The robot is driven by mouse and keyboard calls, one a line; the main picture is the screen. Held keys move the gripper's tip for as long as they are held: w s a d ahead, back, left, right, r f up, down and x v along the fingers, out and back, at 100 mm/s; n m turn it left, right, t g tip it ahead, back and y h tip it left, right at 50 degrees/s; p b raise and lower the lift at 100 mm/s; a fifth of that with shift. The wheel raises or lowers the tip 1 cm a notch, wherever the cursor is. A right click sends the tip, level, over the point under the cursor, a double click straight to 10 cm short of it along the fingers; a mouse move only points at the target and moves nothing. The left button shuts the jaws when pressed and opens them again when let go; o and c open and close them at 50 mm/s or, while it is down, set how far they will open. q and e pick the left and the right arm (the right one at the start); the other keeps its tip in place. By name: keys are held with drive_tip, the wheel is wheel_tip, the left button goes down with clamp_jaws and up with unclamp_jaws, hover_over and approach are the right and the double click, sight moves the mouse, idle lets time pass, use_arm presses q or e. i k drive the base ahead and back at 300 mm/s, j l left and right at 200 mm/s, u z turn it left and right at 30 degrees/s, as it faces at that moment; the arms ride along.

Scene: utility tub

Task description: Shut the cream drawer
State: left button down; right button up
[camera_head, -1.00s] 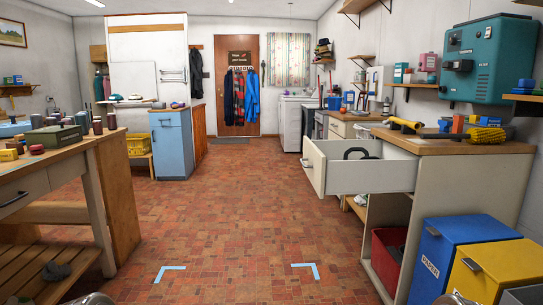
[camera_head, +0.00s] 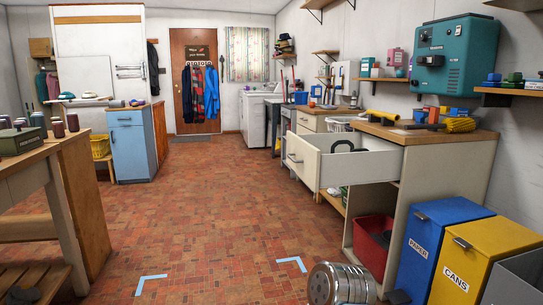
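The cream drawer (camera_head: 354,172) stands pulled out from the cream cabinet (camera_head: 447,188) at the right. Its front panel (camera_head: 303,163) faces left, with a dark handle (camera_head: 294,158) on it. A black curved item (camera_head: 346,146) shows inside the drawer. Neither of my grippers shows in the head view. A ribbed metal cylinder at the bottom edge appears to be part of my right arm, below the drawer and apart from it in the picture.
A red bin (camera_head: 372,240) sits in the cabinet's open lower space. Blue (camera_head: 432,250) and yellow (camera_head: 480,268) bins stand in front of the cabinet. Tools lie on its top. A workbench (camera_head: 62,190) stands at the left. The tiled floor between is clear, with blue tape corners (camera_head: 291,263).

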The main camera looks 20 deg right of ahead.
sight(310, 155)
drive_tip(key=i+j+u, duration=0.15)
drive_tip(key=i+j, duration=0.2)
drive_tip(key=i, duration=0.15)
drive_tip(key=i+j+u, duration=0.15)
drive_tip(key=i+j, duration=0.15)
drive_tip(key=i, duration=0.15)
drive_tip(key=i+z, duration=0.7)
drive_tip(key=i+j+z, duration=0.3)
drive_tip(key=i+l, duration=0.1)
